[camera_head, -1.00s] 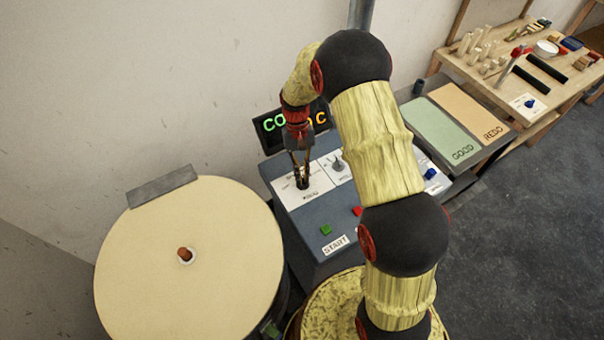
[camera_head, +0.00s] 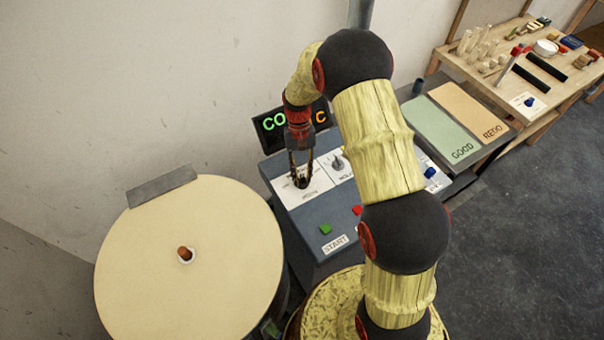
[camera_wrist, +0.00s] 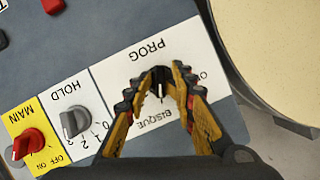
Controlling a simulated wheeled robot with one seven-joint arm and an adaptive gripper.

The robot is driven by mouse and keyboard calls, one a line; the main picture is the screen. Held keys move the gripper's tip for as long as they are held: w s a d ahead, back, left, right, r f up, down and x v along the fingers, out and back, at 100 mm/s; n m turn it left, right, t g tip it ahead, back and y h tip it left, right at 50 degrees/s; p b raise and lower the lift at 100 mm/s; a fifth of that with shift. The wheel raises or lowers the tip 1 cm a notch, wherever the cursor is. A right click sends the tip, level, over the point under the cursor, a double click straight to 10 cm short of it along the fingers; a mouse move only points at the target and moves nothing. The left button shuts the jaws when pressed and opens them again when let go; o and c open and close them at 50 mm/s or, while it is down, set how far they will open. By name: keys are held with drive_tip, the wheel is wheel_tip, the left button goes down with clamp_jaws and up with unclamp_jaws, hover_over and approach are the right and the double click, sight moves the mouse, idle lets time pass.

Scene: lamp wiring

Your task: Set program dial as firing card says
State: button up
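The program dial (camera_wrist: 160,88) is a dark knob on a white panel marked PROG (camera_wrist: 122,65). In the wrist view its white pointer line is toward the word BISQUE; another label at right is mostly hidden by a finger. My gripper (camera_wrist: 162,74) points down over the dial, one finger on each side. The fingers look slightly spread around the knob; contact is hard to make out. In the head view my gripper (camera_head: 302,184) is at the white panel on the blue-grey control box (camera_head: 290,222). I cannot make out a firing card.
Beside the dial are the grey HOLD knob (camera_wrist: 73,123) and red MAIN knob (camera_wrist: 29,143). A green START button (camera_head: 325,229) is at the box's front. A lit display (camera_head: 270,124) stands behind, partly hidden. A round cream kiln lid (camera_head: 190,285) lies left.

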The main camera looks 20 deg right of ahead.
drive_tip(key=shift+o, duration=0.3)
drive_tip(key=shift+w+r, duration=0.15)
drive_tip(key=shift+r, duration=0.15)
drive_tip(key=v, duration=1.1)
drive_tip(key=shift+r, duration=0.15)
drive_tip(key=shift+d, duration=0.1)
drive_tip(key=s+r+t+b, duration=0.3)
drive_tip(key=s+b, duration=0.1)
drive_tip(key=s, duration=0.5)
drive_tip(key=s+a+r+n+t+b, duration=0.1)
drive_tip(key=s+r+t+b, duration=0.2)
drive_tip(key=s, duration=0.6)
drive_tip(key=s+r+n+t+b, duration=0.1)
drive_tip(key=s+r+t+b, duration=0.3)
drive_tip(key=s, duration=0.4)
drive_tip(key=shift+s+a+r+h+b, duration=0.15)
drive_tip(key=shift+s+r+h+b, duration=0.2)
drive_tip(key=shift+b, duration=0.2)
